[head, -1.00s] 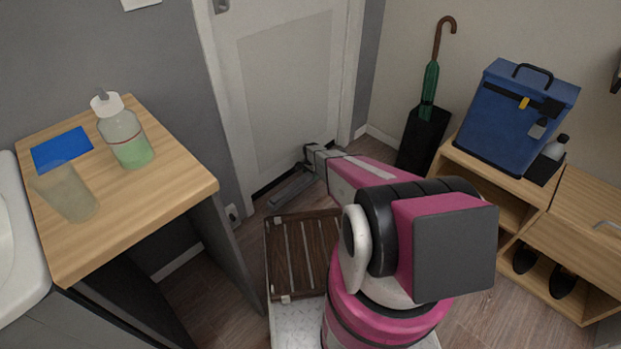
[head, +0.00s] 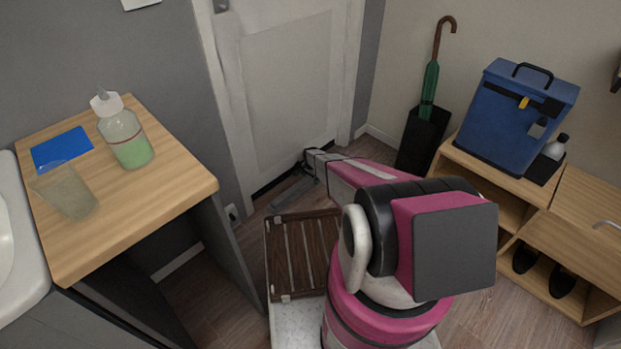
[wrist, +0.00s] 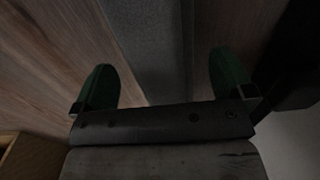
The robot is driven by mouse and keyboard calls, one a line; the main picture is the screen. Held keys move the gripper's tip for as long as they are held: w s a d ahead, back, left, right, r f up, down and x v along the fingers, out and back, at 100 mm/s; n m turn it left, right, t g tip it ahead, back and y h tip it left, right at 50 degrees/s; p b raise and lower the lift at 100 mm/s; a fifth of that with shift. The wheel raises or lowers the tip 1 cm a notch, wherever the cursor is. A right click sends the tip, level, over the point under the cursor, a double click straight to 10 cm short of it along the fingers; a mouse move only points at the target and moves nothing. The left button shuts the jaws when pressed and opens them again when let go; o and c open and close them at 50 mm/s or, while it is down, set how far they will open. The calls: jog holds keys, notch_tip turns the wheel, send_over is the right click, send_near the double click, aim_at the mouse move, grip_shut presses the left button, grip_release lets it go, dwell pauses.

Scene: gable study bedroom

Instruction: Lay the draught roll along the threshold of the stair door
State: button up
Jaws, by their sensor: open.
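The draught roll (head: 292,193), a long grey strip, lies on the floor in front of the stair door (head: 285,90), roughly along its foot. A dark band, the threshold (head: 273,184), shows between roll and door. My gripper (wrist: 162,66) is at the door end of my arm, low over the roll's far part. In the wrist view its two green fingers stand wide apart, and the grey roll (wrist: 146,35) runs away between them, with floor on both sides. The fingers look clear of it. The roll's far end is hidden by my gripper in the head view.
A slatted dark wood rack (head: 300,255) is close in front of the roll. A wooden counter (head: 165,195) with a bottle stands at left. An umbrella stand (head: 421,140) and a low shoe bench (head: 500,180) with a blue box are at right.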

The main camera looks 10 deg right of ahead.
notch_tip(320, 180, up, 12)
jog(key=s+r+n, duration=1)
jog(key=s+r, duration=2.7)
jog(key=r, duration=0.3)
jog(key=shift+s+n, duration=0.15)
jog(key=shift+n, duration=0.25)
